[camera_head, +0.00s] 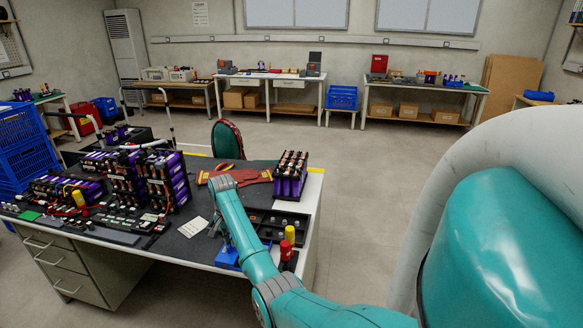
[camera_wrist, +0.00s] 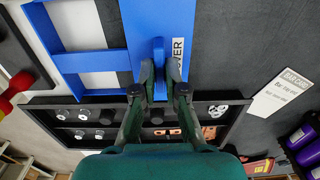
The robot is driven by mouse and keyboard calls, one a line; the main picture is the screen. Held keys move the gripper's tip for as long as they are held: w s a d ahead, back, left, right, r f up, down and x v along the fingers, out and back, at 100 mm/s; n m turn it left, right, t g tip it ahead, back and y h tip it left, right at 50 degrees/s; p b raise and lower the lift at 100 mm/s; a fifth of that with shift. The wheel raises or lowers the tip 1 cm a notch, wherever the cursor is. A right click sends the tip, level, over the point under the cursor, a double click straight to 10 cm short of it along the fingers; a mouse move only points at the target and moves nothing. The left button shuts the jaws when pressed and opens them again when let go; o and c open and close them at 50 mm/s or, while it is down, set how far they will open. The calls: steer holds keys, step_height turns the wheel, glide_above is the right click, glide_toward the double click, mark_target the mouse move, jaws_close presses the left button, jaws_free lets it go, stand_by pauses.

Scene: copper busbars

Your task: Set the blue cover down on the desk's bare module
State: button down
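The blue cover (camera_wrist: 138,25) fills the top middle of the wrist view, with a white label, partly hidden, reading "OVER". In the head view a blue piece (camera_head: 228,259) shows at the desk's front edge, partly behind my arm. My gripper (camera_wrist: 160,72) has its two fingers close together on either side of the cover's upright blue fin and looks shut on it. I cannot tell whether the cover is clear of the desk. A module with purple cells (camera_head: 290,176) stands apart at the desk's back right; purple cells (camera_wrist: 306,142) also show at the wrist view's right edge.
A black parts tray (camera_head: 262,213) lies beside my gripper. Red and yellow screwdriver handles (camera_head: 290,234) stand at the front right. Wired purple modules (camera_head: 120,180) crowd the desk's left.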

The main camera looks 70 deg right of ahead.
steer(key=shift+r, duration=0.1)
steer(key=shift+r, duration=2.4)
